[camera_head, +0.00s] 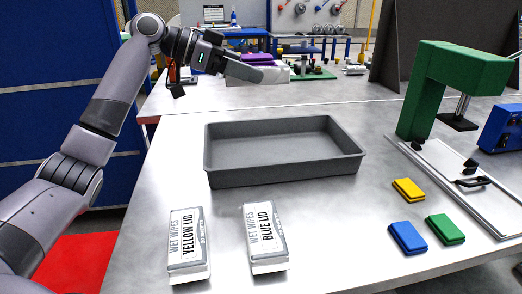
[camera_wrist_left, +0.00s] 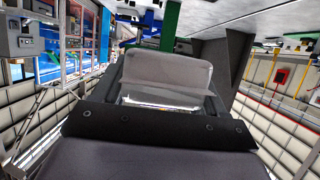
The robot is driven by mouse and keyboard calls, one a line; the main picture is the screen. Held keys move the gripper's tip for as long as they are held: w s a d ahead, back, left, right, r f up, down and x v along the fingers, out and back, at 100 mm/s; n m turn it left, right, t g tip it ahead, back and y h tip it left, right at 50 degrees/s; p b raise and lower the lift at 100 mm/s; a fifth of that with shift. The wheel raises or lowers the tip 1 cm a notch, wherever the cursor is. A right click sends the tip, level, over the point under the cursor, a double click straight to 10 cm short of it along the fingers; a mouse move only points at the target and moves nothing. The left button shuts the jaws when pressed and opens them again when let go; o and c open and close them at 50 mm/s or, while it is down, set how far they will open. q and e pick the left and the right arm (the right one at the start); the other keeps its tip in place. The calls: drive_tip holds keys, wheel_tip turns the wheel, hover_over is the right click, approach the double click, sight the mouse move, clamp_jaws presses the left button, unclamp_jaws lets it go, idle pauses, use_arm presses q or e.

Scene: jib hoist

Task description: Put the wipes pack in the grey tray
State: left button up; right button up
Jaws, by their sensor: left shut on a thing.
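Two white wipes packs stand at the front of the metal table: one labelled YELLOW LID (camera_head: 188,243), the other BLUE LID (camera_head: 264,236) to its right. The empty grey tray (camera_head: 285,178) sits behind them. My left gripper (camera_head: 245,71) is raised beyond the tray's far left side, clear of both packs. My right gripper is not in view.
A yellow block (camera_head: 408,190), a blue block (camera_head: 408,238) and a green block (camera_head: 445,229) lie right of the packs. A green press-like frame (camera_head: 458,72) and a flat metal plate (camera_head: 455,180) stand at the right. A second bench (camera_head: 330,92) is behind.

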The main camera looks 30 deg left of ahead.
use_arm(q)
wheel_tip(320, 180, down, 18)
drive_tip(key=shift+r+b, duration=0.25)
drive_tip(key=shift+b, duration=0.65)
drive_tip(key=shift+f+b, duration=0.5)
drive_tip(key=shift+f, duration=0.2)
drive_tip(key=o, duration=1.1)
drive_tip(key=shift+c, duration=0.2)
drive_tip(key=shift+r, duration=0.2)
drive_tip(key=shift+a+r+p, duration=0.15)
drive_tip(key=shift+r+p, duration=0.5)
drive_tip(key=shift+r, duration=0.05)
drive_tip(key=b+v, duration=0.1)
drive_tip(key=v, duration=1)
drive_tip(key=shift+s+a, duration=0.25)
